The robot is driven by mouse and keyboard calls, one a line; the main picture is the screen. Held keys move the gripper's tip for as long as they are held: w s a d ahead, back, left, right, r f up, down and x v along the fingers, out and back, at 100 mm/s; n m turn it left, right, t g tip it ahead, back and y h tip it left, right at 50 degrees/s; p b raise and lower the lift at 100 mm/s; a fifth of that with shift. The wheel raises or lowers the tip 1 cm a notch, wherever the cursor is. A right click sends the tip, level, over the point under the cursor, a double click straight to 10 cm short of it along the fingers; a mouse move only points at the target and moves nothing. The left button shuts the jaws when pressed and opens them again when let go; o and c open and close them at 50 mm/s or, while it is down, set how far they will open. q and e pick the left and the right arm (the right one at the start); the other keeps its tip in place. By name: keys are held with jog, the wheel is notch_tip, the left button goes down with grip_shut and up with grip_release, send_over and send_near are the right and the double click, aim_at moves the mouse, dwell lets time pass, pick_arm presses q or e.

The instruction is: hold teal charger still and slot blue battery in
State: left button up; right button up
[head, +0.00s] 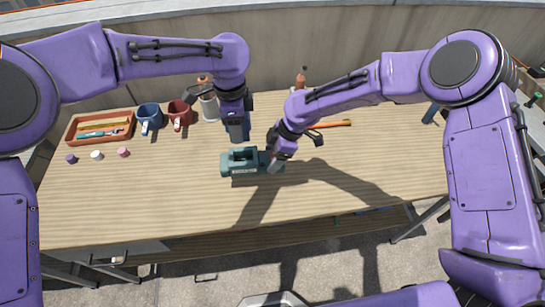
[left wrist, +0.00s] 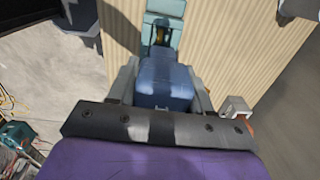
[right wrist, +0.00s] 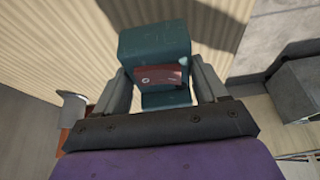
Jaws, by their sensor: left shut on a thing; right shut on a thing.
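The teal charger (head: 231,168) sits on the wooden table near its middle, with an opening in its top. My right gripper (head: 275,162) is shut on the right end of the charger; the right wrist view shows the charger (right wrist: 153,42) between its fingers. My left gripper (head: 237,122) points down and is shut on the blue battery (head: 238,131), holding it above the charger. In the left wrist view the battery (left wrist: 165,82) is between the fingers, with part of the charger (left wrist: 165,8) beyond it. The battery's lower end and the slot's inside are hard to see.
At the left stand an orange tray (head: 72,128) with tools, a blue mug (head: 150,117) and a red mug (head: 180,113). Several small caps (head: 97,155) lie in front. An orange-handled tool (head: 335,124) lies behind the right gripper. The table's front and right are clear.

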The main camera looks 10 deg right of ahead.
pick_arm(q)
jog(key=shift+w+f, duration=0.1)
jog(key=shift+w, duration=0.1)
pick_arm(e)
jog(key=f, duration=0.3)
jog(key=shift+w, duration=0.2)
pick_arm(q)
jog(key=shift+s, duration=0.15)
pick_arm(e)
jog(key=shift+s+f, duration=0.15)
jog(key=shift+f, duration=1.6)
jog(key=shift+f, duration=0.35)
jog(key=o, duration=1.5)
jog(key=shift+c, duration=0.2)
